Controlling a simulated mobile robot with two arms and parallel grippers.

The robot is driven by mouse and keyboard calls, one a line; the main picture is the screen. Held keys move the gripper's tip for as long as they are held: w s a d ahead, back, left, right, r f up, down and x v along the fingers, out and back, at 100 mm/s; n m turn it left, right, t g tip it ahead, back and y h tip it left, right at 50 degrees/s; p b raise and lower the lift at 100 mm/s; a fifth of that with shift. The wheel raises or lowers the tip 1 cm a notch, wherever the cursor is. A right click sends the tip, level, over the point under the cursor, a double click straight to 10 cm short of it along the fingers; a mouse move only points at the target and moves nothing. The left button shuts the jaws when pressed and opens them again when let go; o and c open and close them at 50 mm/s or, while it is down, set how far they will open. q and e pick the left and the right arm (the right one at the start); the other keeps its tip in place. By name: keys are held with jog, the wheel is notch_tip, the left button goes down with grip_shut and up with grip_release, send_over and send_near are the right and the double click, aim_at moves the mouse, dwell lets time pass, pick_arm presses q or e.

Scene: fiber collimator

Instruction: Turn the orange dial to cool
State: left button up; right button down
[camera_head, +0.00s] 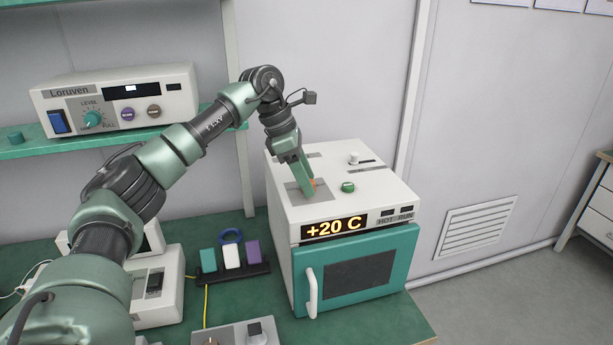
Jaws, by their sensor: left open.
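The orange dial (314,183) sits on the top of the white box-shaped unit (285,208) with a teal door. Only a small part of the dial shows, as my left gripper (309,188) covers most of it. My left gripper points down at the dial with its fingers at or around it; I cannot tell whether they touch it. It is open. The unit's front display (334,228) reads +20 C. My right gripper is not in view.
A green knob (348,186) and a white knob (353,158) stand on the same top, to the right of my gripper. A Loruven box (75,121) sits on the shelf at left. Coloured blocks in a black holder (236,274) stand left of the unit.

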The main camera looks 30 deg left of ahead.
pick_arm(q)
jog(key=shift+s, duration=0.1)
grip_shut()
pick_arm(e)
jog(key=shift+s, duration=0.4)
